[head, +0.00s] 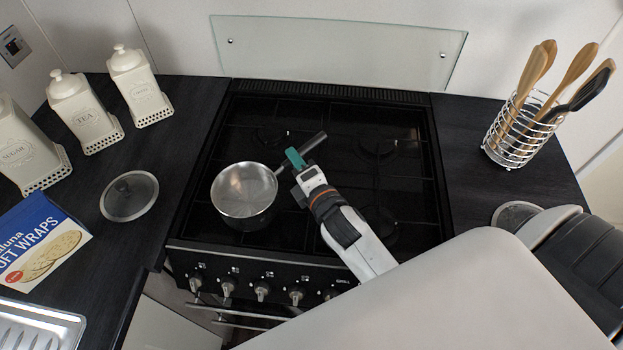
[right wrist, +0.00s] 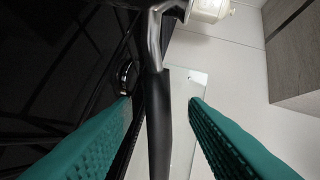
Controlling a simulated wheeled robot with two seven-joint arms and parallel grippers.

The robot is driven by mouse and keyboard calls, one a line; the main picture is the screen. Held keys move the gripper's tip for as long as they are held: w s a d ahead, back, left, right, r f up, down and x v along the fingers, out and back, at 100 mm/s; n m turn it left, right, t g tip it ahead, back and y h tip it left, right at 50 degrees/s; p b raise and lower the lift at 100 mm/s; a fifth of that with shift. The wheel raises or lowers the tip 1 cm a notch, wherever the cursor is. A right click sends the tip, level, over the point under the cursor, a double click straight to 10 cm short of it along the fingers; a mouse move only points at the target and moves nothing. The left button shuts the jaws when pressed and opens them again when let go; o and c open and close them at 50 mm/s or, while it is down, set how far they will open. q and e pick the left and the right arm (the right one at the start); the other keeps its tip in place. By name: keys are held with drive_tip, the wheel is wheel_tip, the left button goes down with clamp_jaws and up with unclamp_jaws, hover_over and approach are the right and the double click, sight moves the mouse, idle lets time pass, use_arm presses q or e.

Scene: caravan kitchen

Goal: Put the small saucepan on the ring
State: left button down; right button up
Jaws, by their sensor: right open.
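The small saucepan (head: 240,195) is shiny metal and stands upright over the front left part of the black hob (head: 405,215). Its dark handle (head: 314,142) points up and right in the head view. My right gripper (head: 297,159), with teal fingers, is at the handle. In the right wrist view the black handle (right wrist: 158,120) runs between the open, separated fingers; I see no clear contact. The ring under the saucepan is hidden by it. My left gripper is not in view.
A glass lid (head: 129,196) lies on the left counter, near white canisters (head: 83,110) and a wraps box (head: 42,243). A utensil basket (head: 514,135) stands on the right counter. A glass panel (head: 335,50) is behind the hob. The back and right rings are clear of pans.

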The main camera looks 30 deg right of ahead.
drive_tip(key=s, duration=0.3)
drive_tip(key=s+r+b, duration=0.1)
drive_tip(key=s, duration=0.5)
drive_tip(key=shift+s+r+b, duration=0.3)
drive_tip(key=shift+s+b, duration=0.05)
drive_tip(key=shift+s, duration=0.05)
